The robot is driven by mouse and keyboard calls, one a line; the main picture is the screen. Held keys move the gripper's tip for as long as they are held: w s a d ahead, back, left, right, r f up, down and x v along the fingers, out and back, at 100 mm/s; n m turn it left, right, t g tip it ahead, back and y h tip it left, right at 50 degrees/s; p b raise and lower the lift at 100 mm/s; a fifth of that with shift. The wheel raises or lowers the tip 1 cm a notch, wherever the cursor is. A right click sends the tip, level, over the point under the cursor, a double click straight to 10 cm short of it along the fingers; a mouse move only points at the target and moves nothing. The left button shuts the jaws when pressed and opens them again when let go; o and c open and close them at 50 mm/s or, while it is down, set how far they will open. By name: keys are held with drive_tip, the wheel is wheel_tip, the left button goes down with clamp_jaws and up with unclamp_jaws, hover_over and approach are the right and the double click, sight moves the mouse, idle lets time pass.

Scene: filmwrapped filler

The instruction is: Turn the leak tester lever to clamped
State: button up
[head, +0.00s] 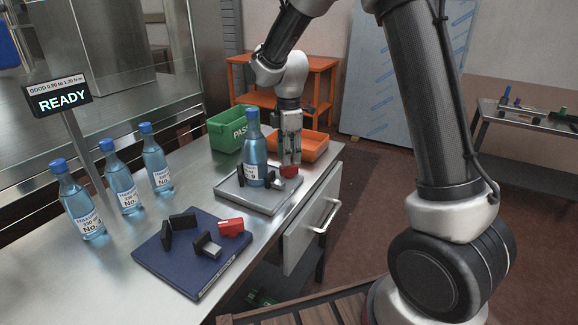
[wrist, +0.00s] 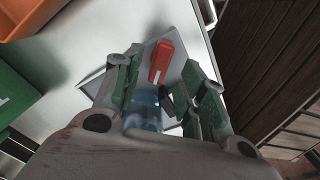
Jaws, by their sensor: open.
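A grey plate fixture (head: 258,205) holds an upright blue bottle (head: 254,150) between small black blocks. A red lever (head: 289,171) is at its far right side. My gripper (head: 290,155) points down just above this lever. In the wrist view the red lever (wrist: 161,60), with a pale stripe, lies between my two spread, empty fingers (wrist: 160,75). Whether a finger touches it I cannot tell. The bottle (wrist: 146,106) is partly hidden below. A second, dark blue fixture (head: 185,265) has black blocks, a grey block and a red part (head: 231,227), and holds no bottle. No label shows which is the leak tester.
Three capped bottles (head: 122,190) stand at the left of the steel table (head: 115,255). A display (head: 60,97) reads READY. A green PASS bin (head: 228,132) and an orange tray (head: 312,147) stand behind the grey fixture. A drawer handle (head: 328,216) juts from the table's right side.

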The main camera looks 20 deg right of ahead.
sight(289, 170)
drive_tip(key=shift+f, duration=2.3)
clamp_jaws()
